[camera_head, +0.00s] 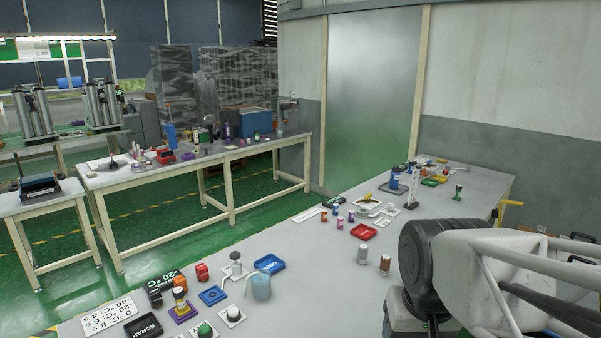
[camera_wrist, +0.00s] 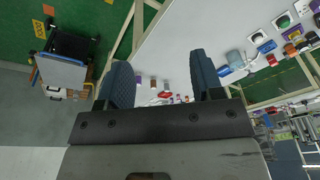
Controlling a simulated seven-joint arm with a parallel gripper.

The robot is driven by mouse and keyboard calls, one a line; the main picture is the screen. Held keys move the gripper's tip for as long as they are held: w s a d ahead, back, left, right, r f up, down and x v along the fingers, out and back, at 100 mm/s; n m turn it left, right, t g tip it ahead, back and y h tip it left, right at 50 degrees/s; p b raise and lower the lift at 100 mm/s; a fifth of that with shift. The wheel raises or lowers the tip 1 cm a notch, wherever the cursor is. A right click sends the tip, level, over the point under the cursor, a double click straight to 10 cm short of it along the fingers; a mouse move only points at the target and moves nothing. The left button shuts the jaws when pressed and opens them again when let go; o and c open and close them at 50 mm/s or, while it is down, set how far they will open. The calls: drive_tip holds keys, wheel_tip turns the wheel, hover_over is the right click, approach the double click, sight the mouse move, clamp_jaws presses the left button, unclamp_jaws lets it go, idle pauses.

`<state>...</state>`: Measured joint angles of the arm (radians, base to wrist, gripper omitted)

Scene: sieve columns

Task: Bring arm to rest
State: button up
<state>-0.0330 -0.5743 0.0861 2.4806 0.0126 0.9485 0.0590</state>
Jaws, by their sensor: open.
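My gripper (camera_wrist: 161,82) shows in the wrist view with its two dark ribbed fingers spread wide apart. It is open and nothing is between the fingers. In the wrist view the picture is turned, and the grey bench top (camera_wrist: 180,50) lies beyond the fingers. In the head view my arm stands at the right, over the near right side of the bench (camera_head: 330,280). The gripper itself does not show clearly there.
A blue jug (camera_head: 261,286), blue tray (camera_head: 270,264), red tray (camera_head: 363,231) and black scrap tray (camera_head: 144,327) sit on the bench. Another bench (camera_head: 170,178) stands behind. The bench middle has free room.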

drive_tip(key=s, duration=0.1)
drive_tip(key=s+d, duration=0.1)
drive_tip(key=s, duration=0.1)
drive_tip(key=shift+d+f, duration=0.3)
drive_tip(key=shift+d, duration=0.05)
